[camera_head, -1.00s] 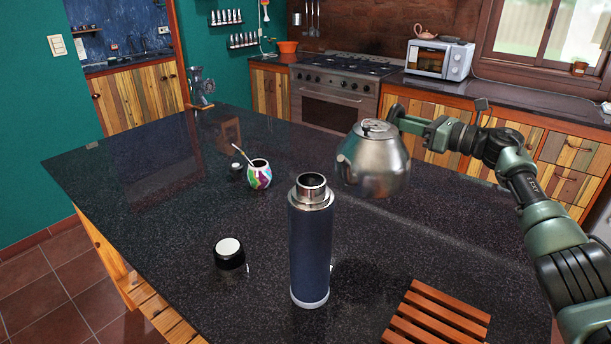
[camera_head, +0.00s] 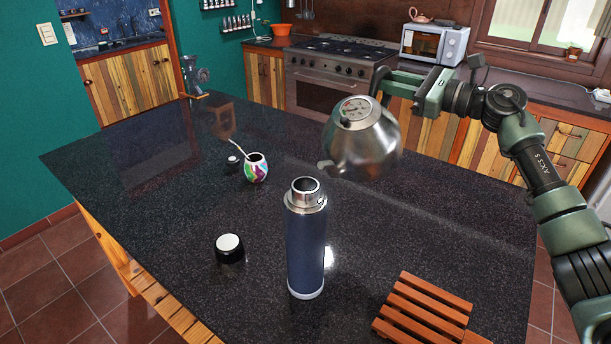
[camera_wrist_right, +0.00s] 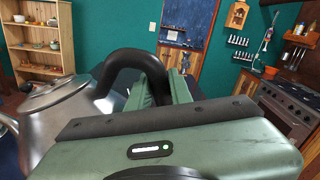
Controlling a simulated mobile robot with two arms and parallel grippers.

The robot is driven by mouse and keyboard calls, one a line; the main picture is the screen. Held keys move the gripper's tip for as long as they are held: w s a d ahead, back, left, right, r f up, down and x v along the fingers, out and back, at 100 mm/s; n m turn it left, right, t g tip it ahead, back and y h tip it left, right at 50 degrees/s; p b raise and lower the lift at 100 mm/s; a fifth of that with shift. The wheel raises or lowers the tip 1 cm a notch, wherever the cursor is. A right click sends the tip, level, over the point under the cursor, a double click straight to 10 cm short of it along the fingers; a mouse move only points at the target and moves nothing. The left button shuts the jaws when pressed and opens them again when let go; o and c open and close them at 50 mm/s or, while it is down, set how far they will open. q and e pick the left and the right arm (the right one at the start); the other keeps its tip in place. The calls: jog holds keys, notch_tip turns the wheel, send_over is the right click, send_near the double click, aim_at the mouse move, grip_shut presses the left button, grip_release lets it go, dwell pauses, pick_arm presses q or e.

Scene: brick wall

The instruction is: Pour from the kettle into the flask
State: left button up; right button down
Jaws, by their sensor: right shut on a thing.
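The steel kettle (camera_head: 366,145) hangs in the air above the counter, tilted with its spout side down to the left. My right gripper (camera_head: 387,84) is shut on its black handle (camera_wrist_right: 140,66). In the right wrist view the kettle body (camera_wrist_right: 62,122) is at the left of the gripper (camera_wrist_right: 160,92). The blue flask (camera_head: 306,245) with a steel neck stands upright and open on the counter, below and left of the kettle. The kettle's spout tip is up and right of the flask mouth, apart from it. No liquid shows. My left gripper is not in view.
A black cap with a white top (camera_head: 230,249) lies left of the flask. A colourful mate cup with a straw (camera_head: 256,169) and a small dark lid (camera_head: 233,162) stand farther back. A wooden slatted trivet (camera_head: 424,309) lies front right. The counter's left part is clear.

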aim_at(386, 66)
jog(key=shift+n, duration=0.8)
jog(key=r, duration=0.1)
jog(key=s+a+r+p, duration=0.1)
jog(key=s+r, duration=0.1)
jog(key=r, duration=0.1)
jog(key=shift+a, duration=0.25)
jog(key=shift+s+a+r+n+p, duration=0.4)
jog(key=shift+s+r+n, duration=0.2)
jog(key=shift+r, duration=0.2)
jog(key=shift+s+a+r+n, duration=0.2)
jog(key=shift+r+n, duration=0.1)
jog(key=shift+r, duration=0.25)
jog(key=shift+s+a+r+n+p, duration=0.4)
jog(key=shift+s+r+p, duration=0.15)
jog(key=shift+r+p, duration=0.15)
jog(key=shift+n, duration=0.9)
jog(key=shift+s+a+r+p, duration=0.3)
jog(key=shift+s+a+r, duration=0.25)
jog(key=shift+r, duration=0.25)
jog(key=shift+s+a+r+p, duration=0.3)
jog(key=shift+s+a+r, duration=0.05)
jog(key=shift+s+r, duration=0.35)
dwell(1.4)
